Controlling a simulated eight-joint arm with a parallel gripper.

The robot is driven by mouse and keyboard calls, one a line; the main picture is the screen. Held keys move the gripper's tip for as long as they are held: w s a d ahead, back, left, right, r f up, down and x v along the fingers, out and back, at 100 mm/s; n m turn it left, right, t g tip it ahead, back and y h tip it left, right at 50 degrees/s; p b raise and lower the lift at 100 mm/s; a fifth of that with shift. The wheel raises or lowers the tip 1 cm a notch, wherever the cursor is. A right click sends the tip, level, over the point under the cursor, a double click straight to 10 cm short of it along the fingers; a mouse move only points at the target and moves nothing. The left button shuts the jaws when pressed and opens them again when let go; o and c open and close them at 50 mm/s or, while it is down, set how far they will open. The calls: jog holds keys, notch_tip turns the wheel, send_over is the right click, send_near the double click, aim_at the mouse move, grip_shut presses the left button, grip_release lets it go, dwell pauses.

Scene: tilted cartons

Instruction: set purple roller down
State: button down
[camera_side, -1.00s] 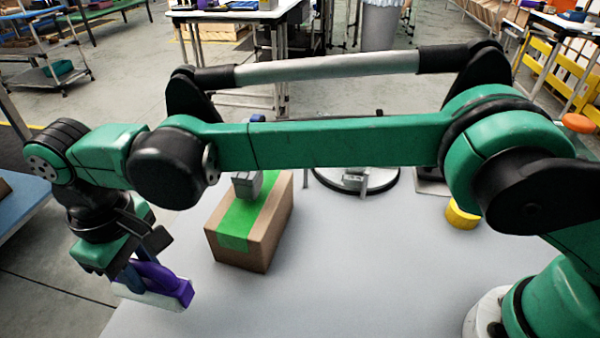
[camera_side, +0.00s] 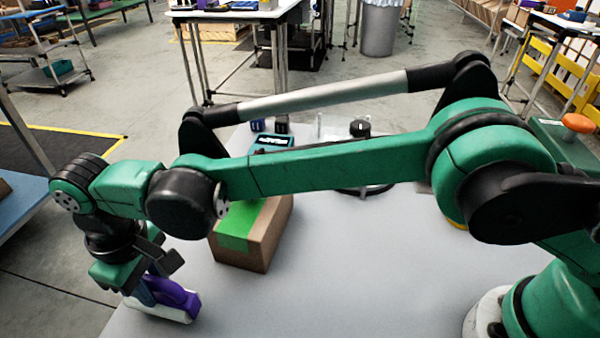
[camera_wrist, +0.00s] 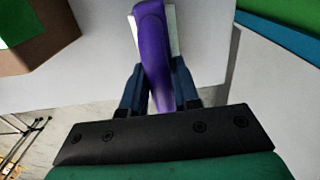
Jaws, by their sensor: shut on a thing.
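The purple roller (camera_side: 178,294) has a purple body with a white part along its lower side. It is at the front left of the table in the side view, low over or on the surface; I cannot tell whether it touches. My gripper (camera_side: 158,291) points down and is shut on the roller. In the wrist view the purple roller (camera_wrist: 152,45) sits between the two blue fingers of my gripper (camera_wrist: 160,88), its white part showing along both sides. The tips are partly hidden by the roller.
A brown carton (camera_side: 262,238) with green tape stands on the grey-white table (camera_side: 330,270), right of my gripper. It also shows in the wrist view (camera_wrist: 58,30). A teal device (camera_side: 272,142) is at the back. The front middle of the table is clear.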

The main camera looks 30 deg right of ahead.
jog(key=shift+f, duration=0.4)
jog(key=c, duration=0.6)
grip_release()
jog(key=shift+o, duration=0.2)
